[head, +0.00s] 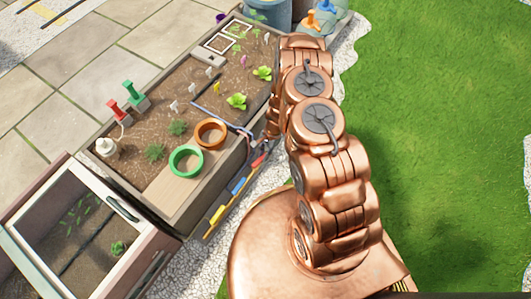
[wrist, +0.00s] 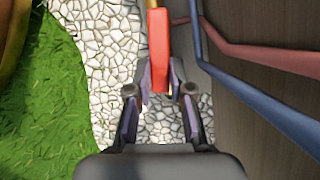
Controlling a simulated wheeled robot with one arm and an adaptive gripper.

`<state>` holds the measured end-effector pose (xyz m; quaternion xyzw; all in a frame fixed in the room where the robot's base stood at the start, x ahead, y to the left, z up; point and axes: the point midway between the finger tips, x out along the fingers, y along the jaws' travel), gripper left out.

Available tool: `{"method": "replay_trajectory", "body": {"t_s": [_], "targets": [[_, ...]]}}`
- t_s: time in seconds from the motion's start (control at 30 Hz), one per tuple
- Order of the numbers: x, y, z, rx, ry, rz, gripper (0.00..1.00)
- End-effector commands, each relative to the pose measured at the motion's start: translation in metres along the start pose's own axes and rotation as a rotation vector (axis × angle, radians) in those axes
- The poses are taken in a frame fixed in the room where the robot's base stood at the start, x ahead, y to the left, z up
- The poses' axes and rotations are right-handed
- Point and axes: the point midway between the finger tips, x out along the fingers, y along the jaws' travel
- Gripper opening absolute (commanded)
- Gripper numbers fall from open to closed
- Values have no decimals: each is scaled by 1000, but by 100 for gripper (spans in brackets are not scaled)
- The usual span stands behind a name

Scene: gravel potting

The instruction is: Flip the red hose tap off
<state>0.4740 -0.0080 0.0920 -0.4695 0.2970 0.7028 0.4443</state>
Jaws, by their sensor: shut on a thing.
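The red tap handle (wrist: 159,45) is a long flat red bar in the upper middle of the wrist view. My gripper (wrist: 161,76) is shut on it, with one finger on each side near its lower end. In the head view a red handle (head: 258,161) shows on the outer side of the planter, in a row with a blue handle (head: 238,186) and a yellow handle (head: 217,214). My copper arm hides most of the gripper there. The tap body is not clearly visible.
A red hose (wrist: 260,57) and a blue hose (wrist: 235,85) run along the planter wall (wrist: 255,130) close right of my gripper. White gravel (wrist: 100,40) and grass (wrist: 55,110) lie left.

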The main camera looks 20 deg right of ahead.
Motion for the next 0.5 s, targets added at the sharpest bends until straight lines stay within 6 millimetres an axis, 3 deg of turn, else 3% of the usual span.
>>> {"method": "replay_trajectory", "body": {"t_s": [0.5], "targets": [[0, -11, 2, -180, -2, 75, 0]]}}
